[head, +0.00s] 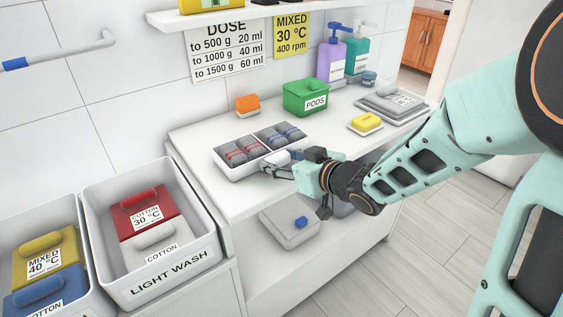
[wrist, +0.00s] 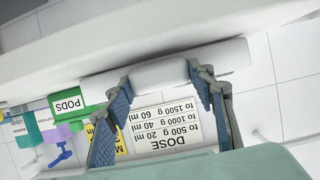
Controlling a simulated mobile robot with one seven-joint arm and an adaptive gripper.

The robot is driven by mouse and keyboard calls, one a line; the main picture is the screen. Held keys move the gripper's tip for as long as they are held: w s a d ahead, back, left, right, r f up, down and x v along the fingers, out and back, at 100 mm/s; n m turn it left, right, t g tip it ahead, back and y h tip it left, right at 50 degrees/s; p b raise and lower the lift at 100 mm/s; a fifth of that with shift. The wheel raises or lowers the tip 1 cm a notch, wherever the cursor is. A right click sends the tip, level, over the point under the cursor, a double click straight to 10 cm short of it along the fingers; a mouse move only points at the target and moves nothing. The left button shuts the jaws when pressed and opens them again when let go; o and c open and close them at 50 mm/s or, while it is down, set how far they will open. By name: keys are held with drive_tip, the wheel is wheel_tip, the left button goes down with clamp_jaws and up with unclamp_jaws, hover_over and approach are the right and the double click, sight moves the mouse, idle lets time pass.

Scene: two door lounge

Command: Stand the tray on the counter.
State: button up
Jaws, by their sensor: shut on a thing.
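The white tray (head: 235,170) is at the front edge of the counter (head: 205,195) in the head view, level or nearly so. It has two compartments of grey rolled socks, one with red bands (head: 240,150) and one with blue bands (head: 280,134). My gripper (head: 274,164) is shut on the tray's near side, at a white handle-like part. In the wrist view my gripper (wrist: 163,80) has a finger on each side of this part, and the tray's long side (wrist: 235,55) shows beside it. I cannot tell whether the tray's base touches the counter.
A green pods box (head: 306,97), an orange block (head: 247,104) and a yellow soap on a dish (head: 366,122) stand behind and right of the tray. A grey box (head: 288,222) is on the shelf below. Wash bins (head: 165,255) stand at left.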

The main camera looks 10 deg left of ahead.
drive_tip(key=shift+f, duration=0.15)
drive_tip(key=o, duration=1.3)
